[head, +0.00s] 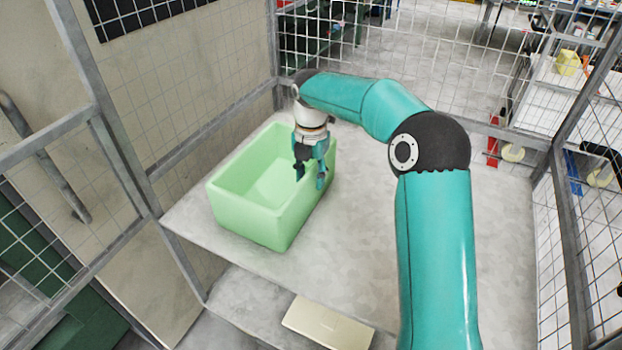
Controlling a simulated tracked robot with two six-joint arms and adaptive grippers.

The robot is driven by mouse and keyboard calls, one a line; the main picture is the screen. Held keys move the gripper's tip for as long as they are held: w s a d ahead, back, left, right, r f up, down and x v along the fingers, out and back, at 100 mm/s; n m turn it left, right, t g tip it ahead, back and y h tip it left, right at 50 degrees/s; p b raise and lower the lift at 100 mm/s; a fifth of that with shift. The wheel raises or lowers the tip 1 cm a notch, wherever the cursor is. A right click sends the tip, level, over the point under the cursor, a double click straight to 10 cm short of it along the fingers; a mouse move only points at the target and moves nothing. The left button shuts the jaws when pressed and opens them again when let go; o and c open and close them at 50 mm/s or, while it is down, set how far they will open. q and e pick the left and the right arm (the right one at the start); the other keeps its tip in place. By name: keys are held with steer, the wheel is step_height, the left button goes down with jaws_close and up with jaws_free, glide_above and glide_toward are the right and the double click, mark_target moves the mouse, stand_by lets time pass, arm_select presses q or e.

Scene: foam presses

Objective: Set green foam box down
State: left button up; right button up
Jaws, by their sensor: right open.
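The green foam box (250,216) is an open-topped, pale green tub. It rests on the grey table (390,260) in the left half of the head view, near the table's left edge. My right gripper (309,182) is at the box's right wall, with its fingers pointing down. Its jaws are open, and the fingers appear to be on either side of the wall's rim. I cannot tell whether they touch it. Part of the right wall is hidden behind the gripper. My left gripper is not in view.
Wire mesh fencing on grey metal posts (135,160) encloses the table at the left, back and right.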

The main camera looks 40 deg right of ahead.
step_height(320, 180, up, 10)
steer(key=shift+r+p, duration=0.25)
steer(key=shift+p, duration=0.65)
